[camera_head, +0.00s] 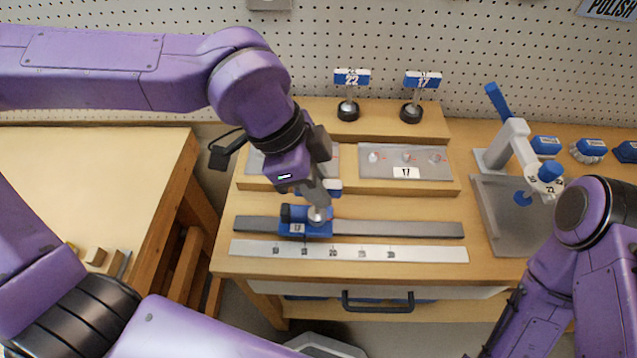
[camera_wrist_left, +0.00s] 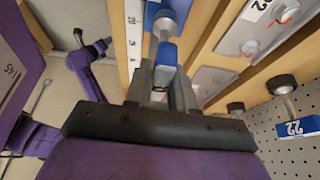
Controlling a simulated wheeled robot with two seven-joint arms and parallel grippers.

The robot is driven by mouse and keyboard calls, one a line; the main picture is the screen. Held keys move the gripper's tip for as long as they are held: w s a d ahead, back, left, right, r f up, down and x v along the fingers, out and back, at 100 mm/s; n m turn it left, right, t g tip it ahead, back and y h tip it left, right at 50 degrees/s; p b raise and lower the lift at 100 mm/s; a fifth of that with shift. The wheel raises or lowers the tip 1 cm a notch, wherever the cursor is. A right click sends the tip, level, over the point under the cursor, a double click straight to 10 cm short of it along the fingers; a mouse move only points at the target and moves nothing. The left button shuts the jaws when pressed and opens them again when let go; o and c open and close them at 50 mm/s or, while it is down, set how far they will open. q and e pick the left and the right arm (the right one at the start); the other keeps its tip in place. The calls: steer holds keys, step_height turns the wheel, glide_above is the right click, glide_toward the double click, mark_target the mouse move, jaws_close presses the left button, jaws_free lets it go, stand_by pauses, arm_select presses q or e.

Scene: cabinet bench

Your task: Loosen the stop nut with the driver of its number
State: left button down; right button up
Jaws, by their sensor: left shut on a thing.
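My left gripper (camera_head: 320,202) points down over the stop on the grey rail. It is shut on a driver, whose blue and white head (camera_head: 333,187) shows between the fingers; in the left wrist view the driver (camera_wrist_left: 166,54) has a metal shaft running to the blue stop. The blue stop (camera_head: 297,229) sits on the rail, its small number not clearly legible. The stop nut is mostly hidden by the driver's foot. Two other drivers stand on the rear shelf, marked 22 (camera_head: 352,78) and 17 (camera_head: 422,81). My right gripper is out of view.
A pale scale strip (camera_head: 430,254) lies in front of the rail (camera_head: 420,230). A plate marked 17 (camera_head: 430,173) lies behind it. At the right stand a grey tray (camera_head: 490,215) and a press with a blue lever (camera_head: 497,101). A drawer handle (camera_head: 377,305) is below.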

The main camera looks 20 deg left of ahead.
arm_select(q)
steer(key=shift+n+t+b, duration=0.3)
steer(key=shift+n+b, duration=0.5)
steer(key=shift+b, duration=0.15)
steer(key=shift+m+p, duration=0.4)
steer(key=shift+r, duration=0.1)
steer(key=shift+r+p, duration=1.6)
steer(key=shift+r, duration=0.6)
